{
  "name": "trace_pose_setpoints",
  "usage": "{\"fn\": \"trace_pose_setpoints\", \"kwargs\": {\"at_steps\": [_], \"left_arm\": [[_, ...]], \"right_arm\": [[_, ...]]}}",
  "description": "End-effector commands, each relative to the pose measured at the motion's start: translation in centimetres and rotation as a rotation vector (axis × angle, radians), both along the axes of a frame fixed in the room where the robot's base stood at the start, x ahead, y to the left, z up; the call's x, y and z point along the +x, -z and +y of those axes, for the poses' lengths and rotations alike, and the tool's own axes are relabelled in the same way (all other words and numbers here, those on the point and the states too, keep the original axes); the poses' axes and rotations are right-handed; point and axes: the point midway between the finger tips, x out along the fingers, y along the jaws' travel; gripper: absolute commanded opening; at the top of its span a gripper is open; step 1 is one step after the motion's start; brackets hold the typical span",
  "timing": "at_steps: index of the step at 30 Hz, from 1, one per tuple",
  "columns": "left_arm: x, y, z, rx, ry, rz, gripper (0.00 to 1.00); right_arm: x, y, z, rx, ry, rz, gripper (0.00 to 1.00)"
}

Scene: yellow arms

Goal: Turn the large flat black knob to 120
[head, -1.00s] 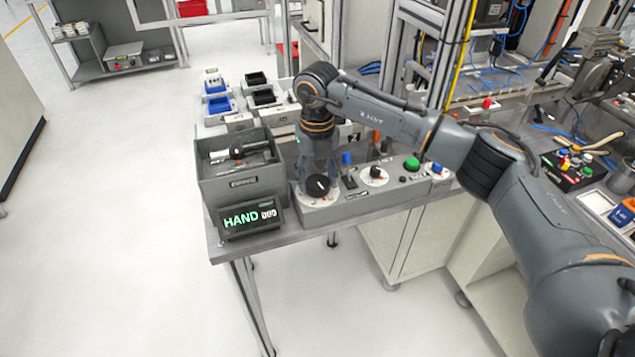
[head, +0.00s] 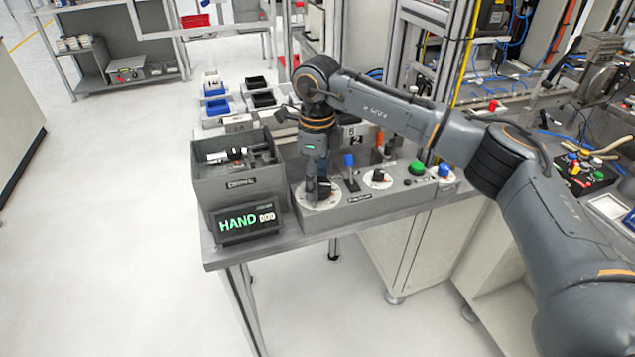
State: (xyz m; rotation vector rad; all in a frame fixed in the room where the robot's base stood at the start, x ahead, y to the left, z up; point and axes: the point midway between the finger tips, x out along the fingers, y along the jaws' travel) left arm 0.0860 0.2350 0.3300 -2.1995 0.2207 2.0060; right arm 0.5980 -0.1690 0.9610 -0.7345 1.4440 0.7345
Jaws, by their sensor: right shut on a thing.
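The large flat black knob (head: 325,190) sits on a round white dial at the left end of the grey control panel (head: 350,205). My right gripper (head: 318,192) reaches down from above and is shut on the knob, hiding much of it and part of the dial. The angle of the knob cannot be read clearly. A display box (head: 247,222) left of the panel shows green "HAND" and small white digits that look like zeros. My left gripper is not in view.
A grey bin (head: 238,182) with dark parts stands close left of the gripper. A blue-topped lever (head: 349,161), a smaller black knob (head: 379,176) and a green button (head: 417,167) lie to the right. Small trays (head: 262,100) stand behind.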

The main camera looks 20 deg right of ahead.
Motion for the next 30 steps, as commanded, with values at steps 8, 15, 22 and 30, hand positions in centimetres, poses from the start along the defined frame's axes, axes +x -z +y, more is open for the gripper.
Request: {"fn": "trace_pose_setpoints", "kwargs": {"at_steps": [8,15,22,30], "left_arm": [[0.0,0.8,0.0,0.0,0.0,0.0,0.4],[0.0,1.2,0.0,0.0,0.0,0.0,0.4],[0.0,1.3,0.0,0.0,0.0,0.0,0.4],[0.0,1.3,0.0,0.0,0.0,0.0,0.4]], "right_arm": [[0.0,-0.1,0.1,0.002,-0.235,-0.005,0.2],[0.0,-0.1,0.1,0.002,-0.376,-0.005,0.2],[0.0,-0.2,0.1,0.001,-0.448,-0.005,0.2],[0.0,-0.2,0.1,0.001,-0.468,-0.005,0.2]]}}
